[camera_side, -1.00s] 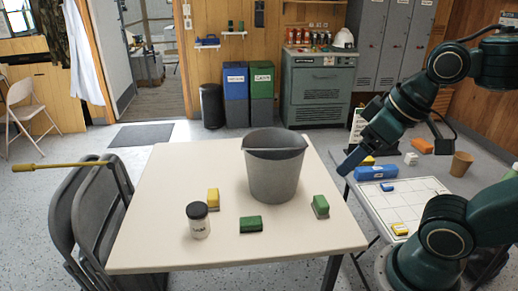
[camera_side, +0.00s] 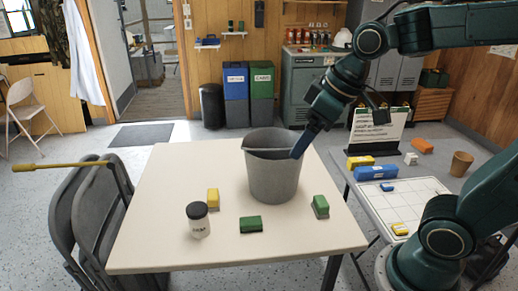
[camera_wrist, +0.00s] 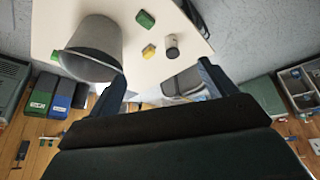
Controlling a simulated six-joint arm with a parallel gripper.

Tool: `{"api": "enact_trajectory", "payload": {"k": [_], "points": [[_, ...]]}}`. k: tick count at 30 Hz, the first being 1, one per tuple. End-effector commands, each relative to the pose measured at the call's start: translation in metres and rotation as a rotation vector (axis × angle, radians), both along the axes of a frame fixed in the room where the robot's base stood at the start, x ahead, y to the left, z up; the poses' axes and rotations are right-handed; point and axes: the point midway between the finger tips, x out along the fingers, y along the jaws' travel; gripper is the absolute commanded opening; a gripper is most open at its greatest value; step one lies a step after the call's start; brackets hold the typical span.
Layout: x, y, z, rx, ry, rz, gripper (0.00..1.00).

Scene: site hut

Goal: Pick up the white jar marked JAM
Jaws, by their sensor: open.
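The white jar (camera_side: 198,222) has a black lid and dark lettering, too small to read for sure. It stands upright at the front left of the cream table (camera_side: 150,255). It also shows in the wrist view (camera_wrist: 172,46), beyond the fingers. My gripper (camera_side: 298,152) is above the right rim of the grey bucket (camera_side: 274,178) in the side view, well right of and higher than the jar. In the wrist view my gripper (camera_wrist: 165,82) has its two blue fingers spread wide with nothing between them.
The bucket stands between my gripper and the jar. A yellow block (camera_side: 213,199) is just behind the jar; green blocks (camera_side: 251,225) and (camera_side: 320,206) lie to its right. A side table (camera_side: 415,190) holds more blocks. Grey folding chairs (camera_side: 88,215) stand at left.

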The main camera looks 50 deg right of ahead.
Motion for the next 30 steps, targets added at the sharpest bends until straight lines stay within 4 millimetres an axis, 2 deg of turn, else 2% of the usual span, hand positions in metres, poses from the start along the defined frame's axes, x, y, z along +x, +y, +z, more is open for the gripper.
{"api": "enact_trajectory", "payload": {"k": [3, 14, 23, 30], "points": [[0.028, 0.004, -0.006, -0.007, 0.015, 0.054, 0.83], [0.107, 0.015, -0.035, -0.018, 0.041, 0.212, 0.83], [0.169, 0.025, -0.078, -0.016, 0.056, 0.339, 0.83], [0.212, 0.032, -0.123, -0.008, 0.065, 0.436, 0.83]]}}
